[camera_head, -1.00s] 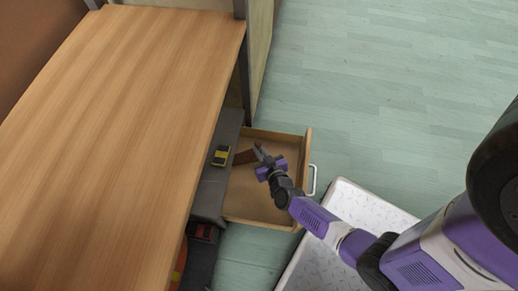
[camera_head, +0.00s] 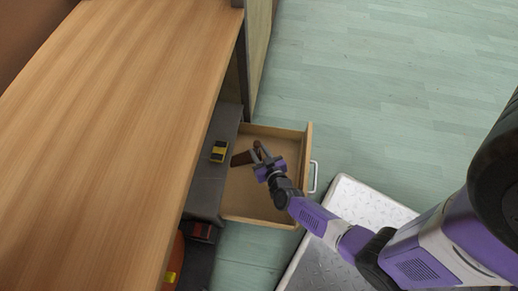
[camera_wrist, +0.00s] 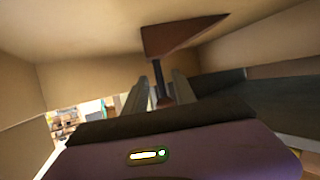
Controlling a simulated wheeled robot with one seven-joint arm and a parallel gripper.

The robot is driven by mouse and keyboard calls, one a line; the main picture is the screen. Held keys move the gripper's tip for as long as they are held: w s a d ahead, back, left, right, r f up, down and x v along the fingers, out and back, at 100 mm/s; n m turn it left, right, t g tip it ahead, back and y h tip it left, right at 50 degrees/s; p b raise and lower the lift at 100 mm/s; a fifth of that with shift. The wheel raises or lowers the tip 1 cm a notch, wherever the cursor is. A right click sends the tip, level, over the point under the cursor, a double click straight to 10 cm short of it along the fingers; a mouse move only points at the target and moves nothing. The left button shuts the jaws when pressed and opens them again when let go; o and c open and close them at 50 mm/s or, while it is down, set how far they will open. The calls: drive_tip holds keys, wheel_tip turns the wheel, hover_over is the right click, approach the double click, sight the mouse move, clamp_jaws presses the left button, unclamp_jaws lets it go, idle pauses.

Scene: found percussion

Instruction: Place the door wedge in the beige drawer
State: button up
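The door wedge (camera_head: 242,158) is a reddish-brown tapered piece inside the open beige drawer (camera_head: 245,207), near its inner left side. In the wrist view the wedge (camera_wrist: 180,36) shows just beyond my fingertips, with a dark narrow part between the fingers. My gripper (camera_head: 263,150) is inside the drawer beside the wedge. Its two fingers stand apart, and they also show apart in the wrist view (camera_wrist: 158,90). Whether a finger still touches the wedge, I cannot tell.
A yellow-and-black item (camera_head: 219,152) lies on the dark grey shelf (camera_head: 212,190) left of the drawer. A wooden tabletop (camera_head: 110,120) overhangs on the left. A white patterned platform (camera_head: 340,235) is below the drawer front. The greenish floor at upper right is clear.

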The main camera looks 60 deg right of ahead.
drive_tip(key=shift+r, duration=0.3)
drive_tip(key=p+v, duration=0.4)
drive_tip(key=v, duration=0.3)
drive_tip(key=shift+s, duration=0.2)
drive_tip(key=shift+a, duration=0.15)
